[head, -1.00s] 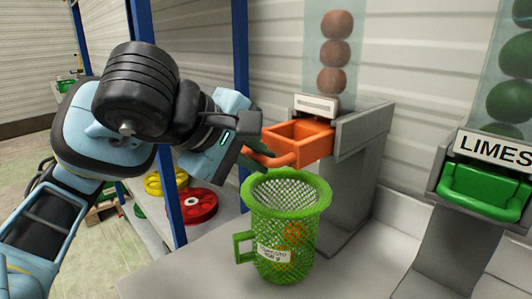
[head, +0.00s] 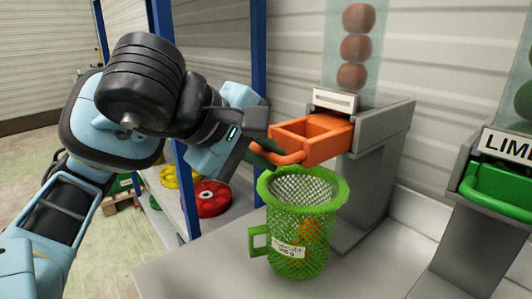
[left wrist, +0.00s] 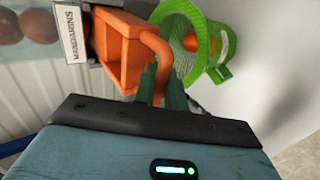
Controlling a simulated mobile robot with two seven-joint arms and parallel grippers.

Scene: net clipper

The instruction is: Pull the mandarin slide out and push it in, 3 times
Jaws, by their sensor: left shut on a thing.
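The orange mandarin slide (head: 329,147) sticks out of the grey dispenser (head: 388,140) on the head view's right side. I see no fruit in its open tray. My left gripper (head: 264,153) is shut on the slide's handle (head: 293,159) at the front. In the left wrist view, the gripper's dark fingers (left wrist: 161,82) are at the curved orange handle (left wrist: 160,48), beside the slide (left wrist: 121,45). The clear tube (head: 357,50) above holds several mandarins. My right gripper is not in view.
A green net basket (head: 277,222) with orange fruit inside stands on the counter below the slide, close under my gripper. A green lime slide (head: 497,188) is at the right. Blue rack posts (head: 259,45) and coloured discs (head: 207,199) are behind my left arm.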

